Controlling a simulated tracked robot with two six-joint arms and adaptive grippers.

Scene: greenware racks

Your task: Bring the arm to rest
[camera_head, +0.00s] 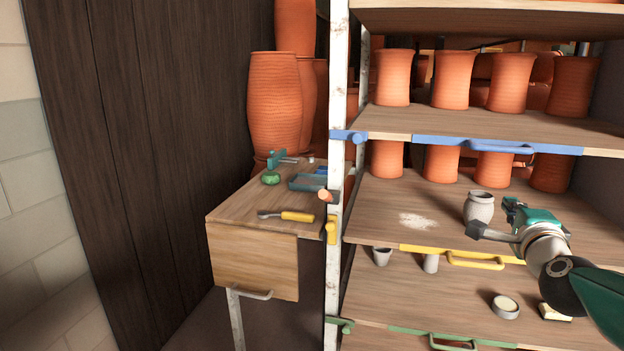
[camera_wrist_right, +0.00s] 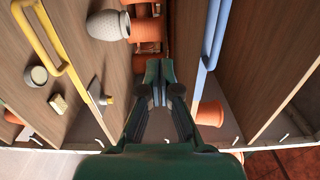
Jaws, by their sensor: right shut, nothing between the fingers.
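My right gripper (camera_head: 513,211) is in front of the open rack at the right of the head view, its arm coming in from the lower right. In the right wrist view its two dark green fingers (camera_wrist_right: 162,90) meet near the tips, with nothing between them. The gripper is near the grey vase (camera_head: 480,207), which stands upright on the yellow-handled shelf; the vase also shows at the top of the wrist view (camera_wrist_right: 108,25). My left gripper is out of view.
The rack's blue-edged shelf (camera_head: 470,127) holds several orange pots and is above the gripper. The yellow handle (camera_head: 475,260) sticks out below. Small cups, a round tin (camera_head: 506,306) and a sponge are lower. A side table (camera_head: 235,205) with tools stands left.

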